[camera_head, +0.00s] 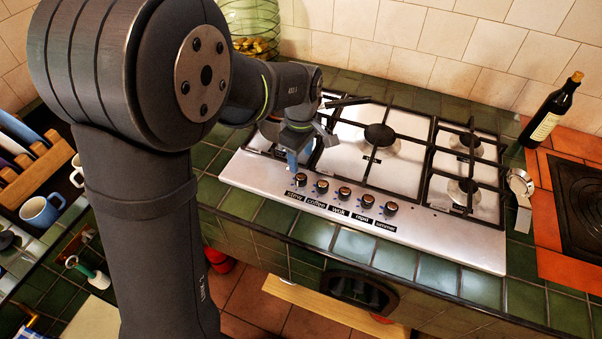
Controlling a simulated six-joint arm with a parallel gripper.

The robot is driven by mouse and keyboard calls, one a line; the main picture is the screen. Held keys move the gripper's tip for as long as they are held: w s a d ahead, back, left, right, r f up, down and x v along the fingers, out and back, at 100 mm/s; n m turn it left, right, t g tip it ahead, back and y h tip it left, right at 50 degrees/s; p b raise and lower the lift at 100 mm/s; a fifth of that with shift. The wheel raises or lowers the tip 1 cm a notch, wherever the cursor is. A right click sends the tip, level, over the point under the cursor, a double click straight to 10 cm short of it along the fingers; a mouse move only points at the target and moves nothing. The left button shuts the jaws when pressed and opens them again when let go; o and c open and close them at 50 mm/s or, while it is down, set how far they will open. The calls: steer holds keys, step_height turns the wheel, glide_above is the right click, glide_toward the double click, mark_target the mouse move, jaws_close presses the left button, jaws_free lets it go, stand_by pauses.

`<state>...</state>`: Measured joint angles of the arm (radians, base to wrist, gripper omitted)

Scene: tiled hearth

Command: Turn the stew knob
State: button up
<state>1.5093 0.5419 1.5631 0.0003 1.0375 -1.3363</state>
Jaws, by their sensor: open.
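The stew knob (299,180) is the leftmost of a row of dark knobs along the front of the steel gas hob (400,219). A black label reading "stew" (294,196) lies in front of it. To its right are the coffee knob (321,186) and the wok knob (344,193). My gripper (293,166) points down just above and behind the stew knob, at the hob's left end. It is open, with nothing seen between its fingers. The fingertips are small here, and I cannot tell whether they touch the knob.
More labelled knobs, such as the simmer knob (390,208), continue to the right. Black pan supports and burners (380,135) stand behind the knobs. A dark bottle (550,112) stands beyond the hob's right end. A blue mug (40,212) is at far left. The tiled front edge is clear.

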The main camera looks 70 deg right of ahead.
mark_target(301, 176)
step_height(301, 176, down, 8)
steer(key=shift+r, duration=0.15)
steer(key=c, duration=1)
